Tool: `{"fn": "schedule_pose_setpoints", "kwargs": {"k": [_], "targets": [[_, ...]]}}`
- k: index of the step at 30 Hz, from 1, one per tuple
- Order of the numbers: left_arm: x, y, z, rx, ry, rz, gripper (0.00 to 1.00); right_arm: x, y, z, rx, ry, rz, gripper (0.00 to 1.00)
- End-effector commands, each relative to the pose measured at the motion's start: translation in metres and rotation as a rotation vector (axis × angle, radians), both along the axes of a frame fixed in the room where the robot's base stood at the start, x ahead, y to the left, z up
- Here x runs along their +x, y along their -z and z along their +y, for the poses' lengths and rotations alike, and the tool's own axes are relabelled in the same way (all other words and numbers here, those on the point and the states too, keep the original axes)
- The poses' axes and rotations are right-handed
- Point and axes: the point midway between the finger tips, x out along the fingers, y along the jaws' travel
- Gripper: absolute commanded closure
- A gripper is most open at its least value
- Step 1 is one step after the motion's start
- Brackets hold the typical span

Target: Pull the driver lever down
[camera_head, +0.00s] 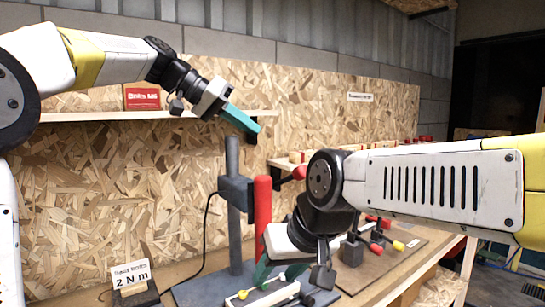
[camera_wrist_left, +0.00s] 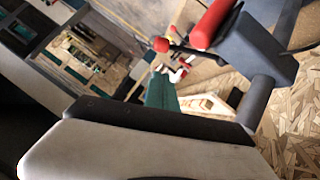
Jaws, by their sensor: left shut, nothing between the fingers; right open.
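A grey stand with an upright post (camera_head: 233,157) is on the bench, with a grey head (camera_head: 236,190) and a red upright cylinder (camera_head: 263,207). A dark lever with a red ball end (camera_head: 299,172) sticks out to the right of the head. The ball (camera_wrist_left: 161,44) and red cylinder (camera_wrist_left: 214,25) also show in the left wrist view. My left gripper (camera_head: 241,119) is shut and empty, above the head and apart from the lever; its teal fingers show in the wrist view (camera_wrist_left: 161,92). My right gripper (camera_head: 279,272) is open, low over the stand's base, near a pale part with a yellow knob (camera_head: 243,294).
A shelf (camera_head: 90,116) with a red box (camera_head: 142,97) runs along the chipboard wall. A "2 N m" sign (camera_head: 131,275) stands at the front left. Red- and yellow-ended parts (camera_head: 398,246) lie on a board at right. My right forearm hides part of the bench.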

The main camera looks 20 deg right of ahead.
Motion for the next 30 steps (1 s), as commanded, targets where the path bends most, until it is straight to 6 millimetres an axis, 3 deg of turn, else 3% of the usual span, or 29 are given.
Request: {"fn": "schedule_pose_setpoints", "kwargs": {"k": [6,19,30], "targets": [[0.006,-0.011,-0.01,-0.044,0.05,-0.013,1.0,0.0,0.0,0.0,0.0,0.0,0.0,0.52],[0.006,-0.007,-0.016,-0.044,0.052,-0.012,1.0,0.0,0.0,0.0,0.0,0.0,0.0,0.52],[0.008,0.032,-0.076,-0.042,0.054,-0.01,1.0,0.0,0.0,0.0,0.0,0.0,0.0,0.52]]}}
